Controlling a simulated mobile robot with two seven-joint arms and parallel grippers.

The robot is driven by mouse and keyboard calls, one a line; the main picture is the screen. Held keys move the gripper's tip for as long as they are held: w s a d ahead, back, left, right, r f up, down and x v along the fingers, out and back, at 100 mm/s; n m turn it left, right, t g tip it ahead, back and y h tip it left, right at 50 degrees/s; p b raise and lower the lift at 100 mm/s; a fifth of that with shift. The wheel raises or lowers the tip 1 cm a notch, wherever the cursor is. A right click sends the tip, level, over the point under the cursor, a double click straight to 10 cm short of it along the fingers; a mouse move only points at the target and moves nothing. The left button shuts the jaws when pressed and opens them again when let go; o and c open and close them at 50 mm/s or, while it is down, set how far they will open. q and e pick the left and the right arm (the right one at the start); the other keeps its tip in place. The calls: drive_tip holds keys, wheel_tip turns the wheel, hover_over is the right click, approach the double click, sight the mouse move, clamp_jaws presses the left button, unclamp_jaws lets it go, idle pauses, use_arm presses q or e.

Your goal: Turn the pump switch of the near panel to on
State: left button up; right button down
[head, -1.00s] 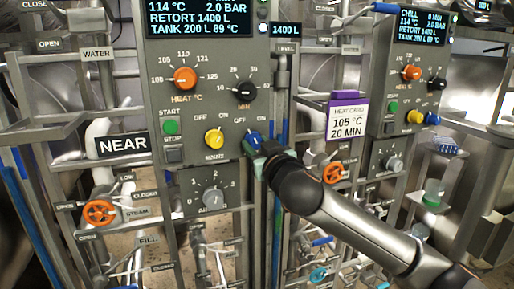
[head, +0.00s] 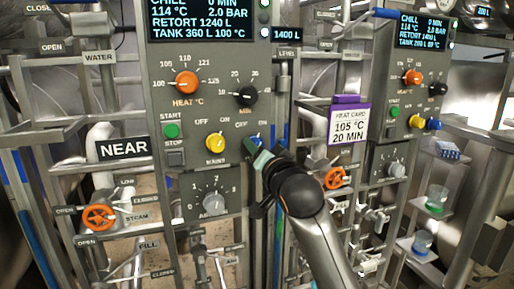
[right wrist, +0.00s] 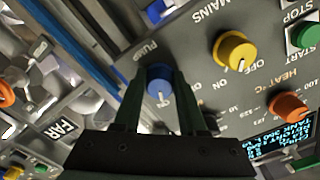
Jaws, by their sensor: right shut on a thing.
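The near panel (head: 215,95) stands in the middle of the head view, beside the NEAR sign (head: 124,148). My left gripper is not in view.
The yellow mains knob (head: 215,143) is close left of the pump switch, with the grey dial (head: 214,204) below. The heat card (head: 347,122) hangs to the right, before the far panel (head: 398,100). Pipes and an orange valve wheel (head: 335,178) lie below.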

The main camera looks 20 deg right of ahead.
drive_tip(key=shift+m, duration=0.7)
drive_tip(key=shift+c, duration=2.3)
unclamp_jaws()
drive_tip(key=s+b, duration=0.1)
drive_tip(key=s, duration=1.1)
drive_tip(key=shift+s+d+b, duration=0.2)
drive_tip(key=shift+s+b, duration=0.05)
drive_tip(key=shift+b, duration=0.05)
drive_tip(key=shift+f, duration=0.1)
